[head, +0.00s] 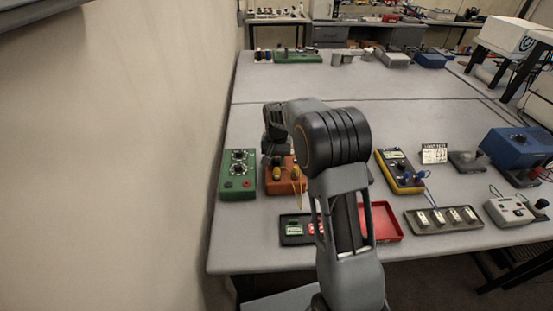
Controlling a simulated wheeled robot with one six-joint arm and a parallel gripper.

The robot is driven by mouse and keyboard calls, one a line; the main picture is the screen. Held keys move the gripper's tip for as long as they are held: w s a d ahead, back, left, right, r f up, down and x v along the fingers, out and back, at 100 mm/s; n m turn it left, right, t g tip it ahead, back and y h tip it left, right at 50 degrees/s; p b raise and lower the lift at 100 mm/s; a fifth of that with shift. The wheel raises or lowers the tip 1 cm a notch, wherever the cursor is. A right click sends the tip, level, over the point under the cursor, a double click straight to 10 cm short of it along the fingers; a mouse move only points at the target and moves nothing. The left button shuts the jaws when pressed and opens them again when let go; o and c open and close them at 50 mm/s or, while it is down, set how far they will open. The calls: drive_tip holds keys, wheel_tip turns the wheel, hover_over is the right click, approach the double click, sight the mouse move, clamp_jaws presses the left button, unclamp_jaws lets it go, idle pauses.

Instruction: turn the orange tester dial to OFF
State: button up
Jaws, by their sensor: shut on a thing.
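The orange tester (272,187) is a small box on the near left of the grey table. Yellow posts and a yellow lead show on its front part. My gripper (273,153) points down over the back part of the tester, where the dial is. It is shut on the dial, and the gripper and my arm hide the dial, so its pointer and the OFF mark cannot be read.
A green box (238,183) with two dials stands close left of the tester, near the wall (120,150). A dark tray (292,230) and a red tray (385,224) lie in front. A yellow meter (400,172) stands to the right.

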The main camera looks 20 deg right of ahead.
sight(277, 160)
drive_tip(key=shift+c, duration=0.3)
drive_tip(key=shift+n, duration=0.3)
drive_tip(key=n, duration=0.3)
drive_tip(key=shift+n+b, duration=0.3)
drive_tip(key=shift+b, duration=0.05)
drive_tip(key=shift+n, duration=1.9)
drive_tip(key=o, duration=0.9)
drive_tip(key=shift+r, duration=0.15)
wheel_tip(277, 160, up, 14)
drive_tip(key=shift+f+b, duration=0.2)
drive_tip(key=shift+b, duration=0.3)
